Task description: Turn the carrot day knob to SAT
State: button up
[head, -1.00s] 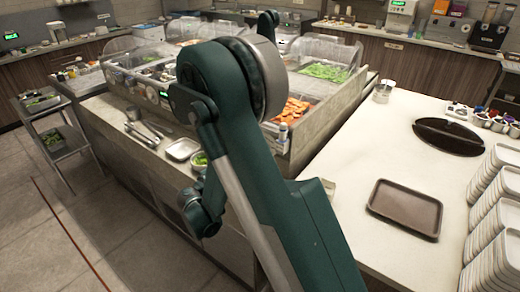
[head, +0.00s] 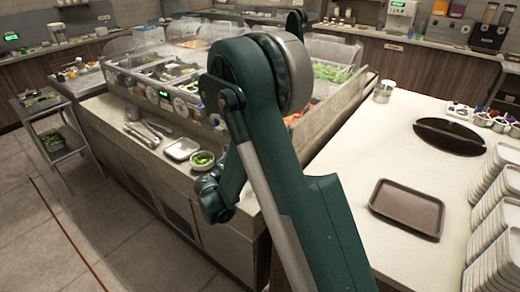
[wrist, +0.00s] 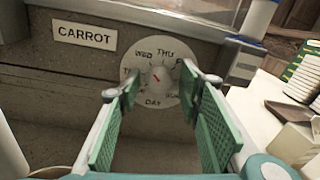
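In the wrist view the carrot day knob (wrist: 157,78) is a small light knob with a red mark, at the centre of a white day dial (wrist: 158,98). WED and THU read at the dial's top; the right-hand labels are partly hidden by a finger. I cannot tell for sure which day the red mark points to. A CARROT label (wrist: 85,34) is left of the dial. My gripper (wrist: 160,90) is open, its green-padded fingers on either side of the knob in the picture, with nothing between them.
The dial is on the stone-like front of the food counter (head: 330,135). A white post (wrist: 250,40) rises right of the dial. A pale worktop with a brown tray (head: 407,207) and stacked plates (head: 495,205) lies at the right. A small green bowl (head: 202,160) stands on the front ledge.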

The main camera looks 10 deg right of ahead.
jog(key=c, duration=0.9)
jog(key=shift+m, duration=0.3)
jog(key=m+b, duration=0.1)
jog(key=m, duration=1.1)
jog(key=m+y+b, duration=0.1)
jog(key=m+b, duration=0.1)
jog(key=m, duration=1.1)
jog(key=shift+s+d+f+t, duration=0.15)
jog(key=shift+s+t, duration=0.05)
jog(key=shift+t, duration=0.2)
